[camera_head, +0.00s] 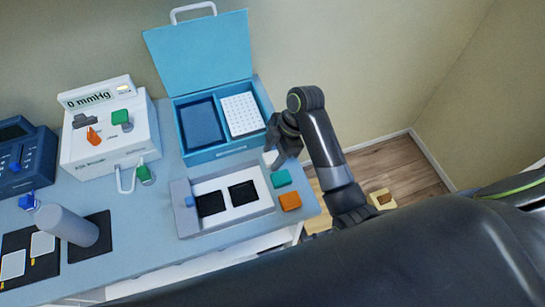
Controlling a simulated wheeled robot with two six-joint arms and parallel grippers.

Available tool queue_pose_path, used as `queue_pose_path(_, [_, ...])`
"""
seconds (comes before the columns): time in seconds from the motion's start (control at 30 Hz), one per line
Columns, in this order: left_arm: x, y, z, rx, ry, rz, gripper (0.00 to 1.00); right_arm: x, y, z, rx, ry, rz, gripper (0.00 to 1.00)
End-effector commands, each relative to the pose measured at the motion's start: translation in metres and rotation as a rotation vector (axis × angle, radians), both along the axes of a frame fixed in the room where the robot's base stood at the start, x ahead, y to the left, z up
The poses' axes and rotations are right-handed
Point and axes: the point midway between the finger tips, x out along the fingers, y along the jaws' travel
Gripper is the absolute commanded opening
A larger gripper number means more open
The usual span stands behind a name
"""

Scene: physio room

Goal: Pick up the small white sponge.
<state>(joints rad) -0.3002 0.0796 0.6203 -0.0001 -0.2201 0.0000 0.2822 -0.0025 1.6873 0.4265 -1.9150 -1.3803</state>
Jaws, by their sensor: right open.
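My right gripper (277,150) is open, at the front right corner of the open blue case. A small pale piece (271,158) shows at its fingertips; I cannot tell whether it is the white sponge or part of the gripper. A white dotted pad (242,114) lies in the case's right compartment, left of and behind the gripper. No other thing that is clearly a small white sponge shows. My left gripper is not in view.
The blue case (223,153) has its lid up. In front is a pale tray (187,221) with two black pads. A teal block (281,178) and an orange block (290,201) lie at the table's right edge. A white pressure device (105,150) and a grey cylinder (66,225) stand left.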

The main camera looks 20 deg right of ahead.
Motion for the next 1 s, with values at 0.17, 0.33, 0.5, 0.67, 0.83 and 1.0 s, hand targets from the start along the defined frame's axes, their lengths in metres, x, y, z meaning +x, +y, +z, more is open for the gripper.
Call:
queue_pose_path(0.17, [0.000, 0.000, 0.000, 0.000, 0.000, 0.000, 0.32, 0.000, 0.000, -0.001, 0.000, 0.000, 0.000, 0.47])
queue_pose_path(0.33, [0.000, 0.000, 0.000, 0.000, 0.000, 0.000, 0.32, 0.000, 0.000, 0.000, 0.000, 0.000, 0.000, 0.26])
queue_pose_path(0.5, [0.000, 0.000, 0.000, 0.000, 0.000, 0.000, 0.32, 0.000, 0.000, 0.000, 0.000, 0.000, 0.000, 0.14])
queue_pose_path(0.67, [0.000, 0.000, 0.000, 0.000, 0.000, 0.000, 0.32, 0.000, 0.000, 0.000, 0.000, -0.001, 0.000, 0.14])
queue_pose_path(0.83, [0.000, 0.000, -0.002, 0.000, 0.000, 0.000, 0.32, 0.001, 0.000, 0.009, 0.000, -0.004, 0.001, 0.14])
queue_pose_path(1.0, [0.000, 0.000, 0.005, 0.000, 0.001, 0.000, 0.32, 0.001, 0.000, 0.036, 0.000, -0.003, 0.001, 0.14])
